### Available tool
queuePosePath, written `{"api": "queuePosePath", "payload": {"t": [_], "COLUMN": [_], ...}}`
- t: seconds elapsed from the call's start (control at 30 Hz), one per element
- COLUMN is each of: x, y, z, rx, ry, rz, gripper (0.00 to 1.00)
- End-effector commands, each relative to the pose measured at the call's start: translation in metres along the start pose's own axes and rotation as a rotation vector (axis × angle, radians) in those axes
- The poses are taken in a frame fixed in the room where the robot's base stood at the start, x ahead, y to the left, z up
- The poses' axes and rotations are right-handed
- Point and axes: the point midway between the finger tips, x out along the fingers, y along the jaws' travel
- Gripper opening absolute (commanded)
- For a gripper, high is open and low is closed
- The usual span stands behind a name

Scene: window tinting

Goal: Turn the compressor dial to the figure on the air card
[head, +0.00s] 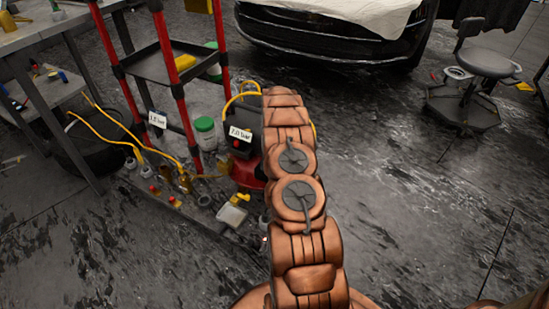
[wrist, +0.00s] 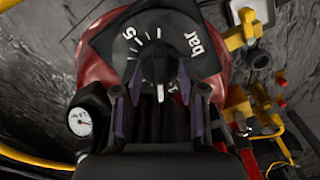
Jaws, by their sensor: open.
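The compressor (head: 247,168) is red and black and stands on the floor, partly hidden behind my arm. Its dial (wrist: 158,48) shows in the wrist view as a black plate with white ticks, a "5" and "bar"; other figures are hidden. The knob with a white pointer line (wrist: 160,92) lies between my fingers, the line toward the bottom of the picture. My gripper (wrist: 160,100) is open around the knob; contact cannot be told. A white card (head: 240,133) on the compressor seems to read 7.0 bar. Another card (head: 157,119) on the trolley seems to read 1.5 bar.
A round white gauge (wrist: 80,122) sits left of the dial, and yellow fittings (wrist: 240,32) sit right. A red-legged trolley (head: 175,85) and yellow hoses (head: 105,122) are left of the compressor. A stool (head: 487,63) and open floor lie right.

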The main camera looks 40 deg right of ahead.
Motion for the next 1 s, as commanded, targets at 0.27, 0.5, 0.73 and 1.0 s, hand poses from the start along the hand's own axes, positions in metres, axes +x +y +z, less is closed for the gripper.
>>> {"api": "queuePosePath", "payload": {"t": [0.27,0.5,0.73,1.0], "x": [-0.017,-0.053,-0.097,-0.120], "y": [0.000,0.000,0.000,0.000], "z": [-0.001,-0.001,-0.001,0.000], "rx": [-0.001,-0.001,0.000,0.000], "ry": [0.003,0.003,0.004,0.000], "rz": [0.001,0.002,0.002,0.000], "gripper": [0.41,0.41,0.41,0.41]}}
